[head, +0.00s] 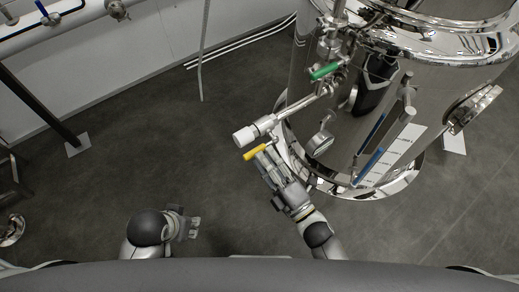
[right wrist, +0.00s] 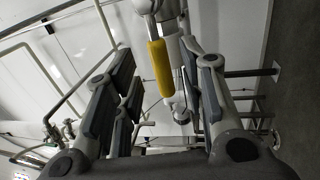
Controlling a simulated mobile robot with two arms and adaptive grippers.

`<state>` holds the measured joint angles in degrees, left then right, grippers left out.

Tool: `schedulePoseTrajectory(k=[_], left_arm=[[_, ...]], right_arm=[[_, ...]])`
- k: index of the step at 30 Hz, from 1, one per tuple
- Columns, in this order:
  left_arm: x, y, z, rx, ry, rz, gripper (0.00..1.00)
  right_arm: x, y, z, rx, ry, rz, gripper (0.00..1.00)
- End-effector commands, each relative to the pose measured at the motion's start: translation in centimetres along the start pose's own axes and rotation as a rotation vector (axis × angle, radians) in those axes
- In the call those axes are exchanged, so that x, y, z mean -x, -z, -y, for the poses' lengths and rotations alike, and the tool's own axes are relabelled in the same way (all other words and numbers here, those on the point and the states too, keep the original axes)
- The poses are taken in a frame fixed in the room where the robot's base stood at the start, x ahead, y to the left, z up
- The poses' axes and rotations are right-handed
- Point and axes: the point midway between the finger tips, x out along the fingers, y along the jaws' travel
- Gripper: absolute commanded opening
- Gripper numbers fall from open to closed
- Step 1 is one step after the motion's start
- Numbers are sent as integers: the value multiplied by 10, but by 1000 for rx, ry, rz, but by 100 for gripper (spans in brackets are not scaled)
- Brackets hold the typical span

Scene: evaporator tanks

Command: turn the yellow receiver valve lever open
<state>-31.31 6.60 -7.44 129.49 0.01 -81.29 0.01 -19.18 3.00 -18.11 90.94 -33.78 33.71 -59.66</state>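The yellow lever (head: 256,152) sits just below a pipe with a white cylindrical end (head: 246,136), beside the shiny steel tank. My right gripper (head: 264,160) reaches up to the lever, its fingertips close beneath it. In the right wrist view the yellow lever (right wrist: 159,67) lies between the spread fingers of my right gripper (right wrist: 158,85), with gaps showing on both sides. Whether any finger touches it I cannot tell. My left gripper (head: 194,228) is low at the left, away from the tank; its finger opening is too small to make out.
The steel tank (head: 420,85) fills the right side. White pipes run along the left wall. The floor (head: 160,130) at left is clear.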

Motion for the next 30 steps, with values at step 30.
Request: schedulePoseTrajectory(k=[30], left_arm=[[0,0,0,1,1,1,38]], right_arm=[[80,0,0,-1,-1,0,38]])
